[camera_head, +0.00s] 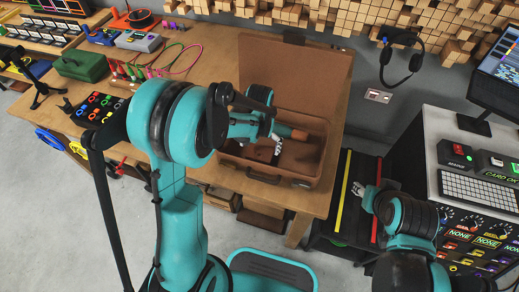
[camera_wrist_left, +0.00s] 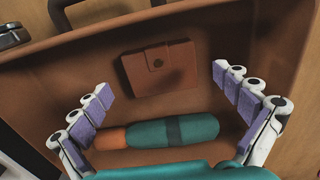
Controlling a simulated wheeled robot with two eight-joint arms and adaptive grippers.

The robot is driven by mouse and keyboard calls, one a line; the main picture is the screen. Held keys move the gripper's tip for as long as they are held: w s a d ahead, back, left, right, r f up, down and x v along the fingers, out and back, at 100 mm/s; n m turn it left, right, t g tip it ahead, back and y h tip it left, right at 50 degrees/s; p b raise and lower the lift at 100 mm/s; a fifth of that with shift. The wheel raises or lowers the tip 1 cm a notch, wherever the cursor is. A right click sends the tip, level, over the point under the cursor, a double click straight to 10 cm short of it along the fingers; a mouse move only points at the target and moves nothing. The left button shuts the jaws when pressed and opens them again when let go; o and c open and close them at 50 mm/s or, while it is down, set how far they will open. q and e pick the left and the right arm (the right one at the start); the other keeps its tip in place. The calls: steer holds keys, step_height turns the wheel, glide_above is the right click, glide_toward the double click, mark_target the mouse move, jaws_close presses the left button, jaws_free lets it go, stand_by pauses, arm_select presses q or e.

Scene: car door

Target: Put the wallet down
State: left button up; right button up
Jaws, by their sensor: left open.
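The brown wallet (camera_wrist_left: 158,68), with a round snap, lies flat on the floor of the open brown suitcase (camera_head: 247,166) in the left wrist view. My left gripper (camera_wrist_left: 163,84) is open above it, with its padded fingers spread to either side and nothing between them. In the head view my left gripper (camera_head: 277,148) reaches down into the suitcase; the wallet cannot be made out there. A teal cylinder with an orange end (camera_wrist_left: 165,132) lies nearer the gripper's palm. My right gripper (camera_head: 359,189) is small and partly hidden at the right, beside the table.
The suitcase stands on the wooden table (camera_head: 205,50) with its lid (camera_head: 290,70) raised at the back. Its walls surround the left gripper. A green box (camera_head: 82,66) and coloured tools are to the left. A console with a keyboard (camera_head: 475,187) stands at the right.

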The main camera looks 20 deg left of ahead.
mark_target(259, 154)
arm_select(q)
step_height(259, 154, up, 9)
steer(key=p, duration=0.3)
steer(key=s+a+r+t, duration=0.2)
steer(key=s+r+t, duration=0.5)
steer(key=s, duration=0.8)
step_height(259, 154, up, 3)
steer(key=shift+r, duration=0.1)
steer(key=shift+s, duration=0.1)
